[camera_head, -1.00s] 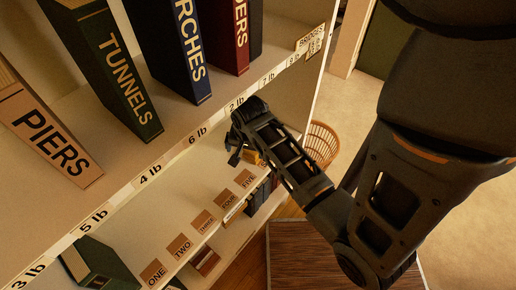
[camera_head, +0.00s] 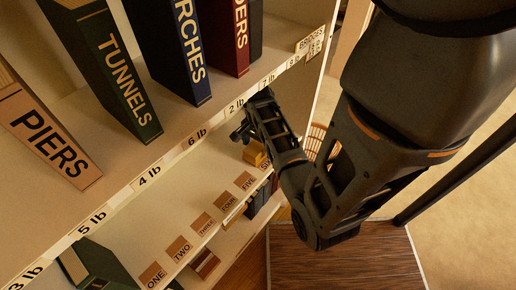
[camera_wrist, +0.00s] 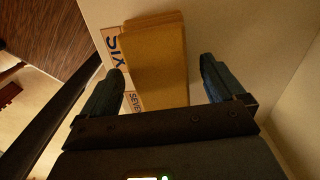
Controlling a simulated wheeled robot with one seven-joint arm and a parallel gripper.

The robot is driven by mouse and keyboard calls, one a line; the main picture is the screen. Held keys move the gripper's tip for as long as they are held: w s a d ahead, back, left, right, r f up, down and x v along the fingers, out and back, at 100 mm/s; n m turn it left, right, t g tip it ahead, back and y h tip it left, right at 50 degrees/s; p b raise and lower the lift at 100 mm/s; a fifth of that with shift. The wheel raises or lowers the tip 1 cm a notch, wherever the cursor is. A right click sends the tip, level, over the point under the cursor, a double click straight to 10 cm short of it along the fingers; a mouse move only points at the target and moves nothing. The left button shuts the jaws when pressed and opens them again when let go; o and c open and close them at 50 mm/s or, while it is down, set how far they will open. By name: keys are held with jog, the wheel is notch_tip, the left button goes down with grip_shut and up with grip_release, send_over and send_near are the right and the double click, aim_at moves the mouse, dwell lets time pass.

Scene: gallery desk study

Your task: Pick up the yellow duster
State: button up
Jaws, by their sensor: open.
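The yellow duster (camera_wrist: 155,60) is a folded yellow block on a white shelf. In the wrist view it lies ahead of my gripper (camera_wrist: 165,85), between the lines of its two fingers. The fingers are apart on either side of its near end, and the gripper is open and empty. In the head view the duster (camera_head: 254,154) shows as a small yellow piece just beside and below my gripper (camera_head: 240,136), partly hidden by my arm. I cannot tell whether the fingers touch it.
The upper shelf edge (camera_head: 150,176) runs above the duster's shelf and carries weight labels. Large binders, such as TUNNELS (camera_head: 125,85), stand on top. Number cards, such as FIVE (camera_head: 245,181), line the lower shelf edge. A wicker basket (camera_head: 316,138) stands behind my arm.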

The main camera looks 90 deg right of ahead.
jog(key=shift+f, duration=0.55)
jog(key=c, duration=1.2)
